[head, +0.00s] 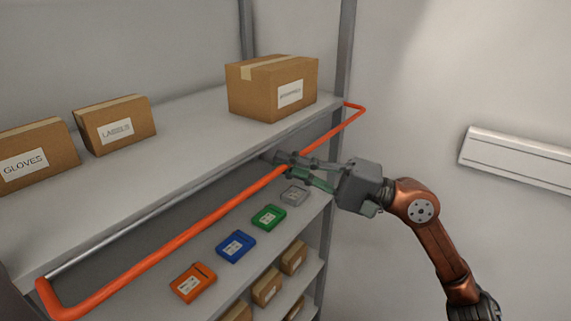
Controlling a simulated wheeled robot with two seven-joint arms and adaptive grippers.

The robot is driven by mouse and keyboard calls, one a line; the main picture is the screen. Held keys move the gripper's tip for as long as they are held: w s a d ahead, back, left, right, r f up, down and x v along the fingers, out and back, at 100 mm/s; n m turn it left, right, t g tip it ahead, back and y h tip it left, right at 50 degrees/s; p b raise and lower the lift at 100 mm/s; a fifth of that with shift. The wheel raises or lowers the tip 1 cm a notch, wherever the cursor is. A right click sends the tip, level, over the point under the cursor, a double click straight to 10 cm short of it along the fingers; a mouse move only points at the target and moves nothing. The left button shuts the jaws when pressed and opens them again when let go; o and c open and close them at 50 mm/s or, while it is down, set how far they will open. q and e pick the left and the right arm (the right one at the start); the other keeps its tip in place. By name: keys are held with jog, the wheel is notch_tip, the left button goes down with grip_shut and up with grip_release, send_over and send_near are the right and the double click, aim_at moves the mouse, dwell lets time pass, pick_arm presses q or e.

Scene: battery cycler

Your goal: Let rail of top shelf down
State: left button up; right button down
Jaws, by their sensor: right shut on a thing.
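The orange rail (190,228) of the top shelf (190,130) runs along the shelf's front, from the lower left to the post at the right. Its bent ends join the shelf's sides, and its long bar hangs out in front of the shelf edge, at or slightly below that edge in the picture. My right gripper (282,164) reaches in from the right and is shut on the rail's long bar, towards its right end. The fingers hide a short stretch of the bar. My left gripper is not in view.
Cardboard boxes marked GLOVES (38,155) and LABELS (115,125) and a larger box (272,88) stand on the top shelf. Orange (192,283), blue (236,246), green (268,217) and grey (295,195) cases lie below. A white wall fixture (515,158) is at the right.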

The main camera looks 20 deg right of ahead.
jog(key=shift+r+m+h+p, duration=0.4)
jog(key=shift+r+h+p, duration=0.1)
jog(key=shift+r+h, duration=0.35)
jog(key=shift+r+m+g+h+p, duration=0.35)
jog(key=shift+g+h+p, duration=0.2)
jog(key=shift+g, duration=0.15)
jog(key=shift+a, duration=0.1)
